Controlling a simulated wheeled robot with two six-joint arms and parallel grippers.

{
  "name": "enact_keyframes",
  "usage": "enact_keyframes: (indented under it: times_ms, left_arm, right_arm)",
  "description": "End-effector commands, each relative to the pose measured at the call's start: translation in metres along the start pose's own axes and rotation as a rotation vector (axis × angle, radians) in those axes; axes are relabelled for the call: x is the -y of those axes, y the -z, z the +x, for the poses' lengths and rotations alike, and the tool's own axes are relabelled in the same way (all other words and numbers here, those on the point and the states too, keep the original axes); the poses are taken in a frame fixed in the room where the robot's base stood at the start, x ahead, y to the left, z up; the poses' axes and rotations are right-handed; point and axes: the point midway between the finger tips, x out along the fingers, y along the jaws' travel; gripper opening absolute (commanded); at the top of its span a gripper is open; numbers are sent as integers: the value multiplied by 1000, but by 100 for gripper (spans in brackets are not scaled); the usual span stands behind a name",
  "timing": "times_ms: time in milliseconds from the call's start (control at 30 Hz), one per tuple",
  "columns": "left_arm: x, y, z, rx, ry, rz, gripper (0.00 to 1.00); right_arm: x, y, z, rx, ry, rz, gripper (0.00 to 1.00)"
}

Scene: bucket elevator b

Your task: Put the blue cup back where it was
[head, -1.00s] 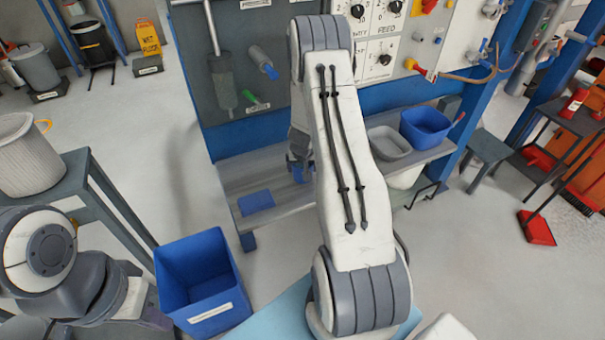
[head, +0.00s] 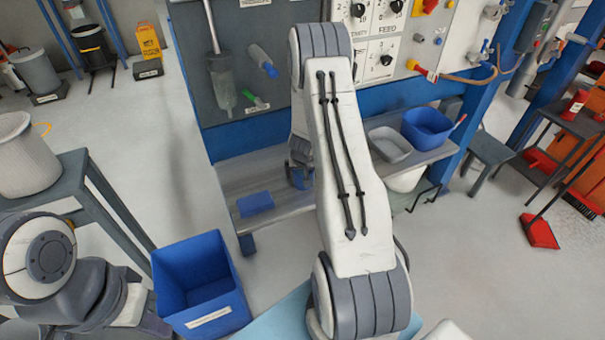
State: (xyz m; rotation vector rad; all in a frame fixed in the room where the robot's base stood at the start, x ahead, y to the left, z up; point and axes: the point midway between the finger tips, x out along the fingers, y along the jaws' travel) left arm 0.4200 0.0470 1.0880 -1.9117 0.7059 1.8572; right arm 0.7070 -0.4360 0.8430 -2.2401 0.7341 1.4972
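A small blue shape (head: 298,179) shows at the low bench, at the tip of the arm that reaches over the middle. I take that arm's gripper (head: 301,166) for my right one. It is half hidden behind its own arm link. I cannot tell whether the blue shape is the cup or part of the gripper, nor whether the fingers are open. My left arm comes in at the lower left. Its gripper end (head: 150,322) is dark and cut by the bottom edge, and its fingers cannot be made out. No other clear blue cup shows.
The bench (head: 275,222) carries a blue patch (head: 256,202) at its left. A grey tray (head: 389,146) and a blue bin (head: 427,127) stand at its right. A large blue bin (head: 208,319) stands on the floor in front. A table (head: 97,215) with a white basket (head: 24,160) stands left.

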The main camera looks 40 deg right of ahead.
Motion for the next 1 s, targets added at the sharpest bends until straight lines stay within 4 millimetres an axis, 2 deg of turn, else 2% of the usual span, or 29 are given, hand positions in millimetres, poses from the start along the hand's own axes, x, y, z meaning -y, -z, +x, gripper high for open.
enact_keyframes:
  times_ms: [300, 433, 600, 833, 933, 1000]
  left_arm:
    - [-2, 2, -30, 0, 0, 0, 0]
    - [-3, 2, -40, 0, 0, 0, 0]
    - [-4, 3, -48, 0, 0, -1, 0]
    - [-4, 3, -49, 0, 0, -1, 0]
    - [-4, 3, -49, 0, 0, -1, 0]
    - [-4, 3, -49, 0, 0, -1, 0]
  right_arm:
    - [0, 3, -72, -3, 1, -1, 100]
    - [0, 2, -96, -2, 1, -2, 100]
    - [1, 1, -114, -2, 1, -2, 100]
    - [1, 0, -118, 0, 1, -3, 100]
    - [15, -1, -126, 0, 23, -28, 100]
    - [44, -4, -142, 7, 68, -80, 100]
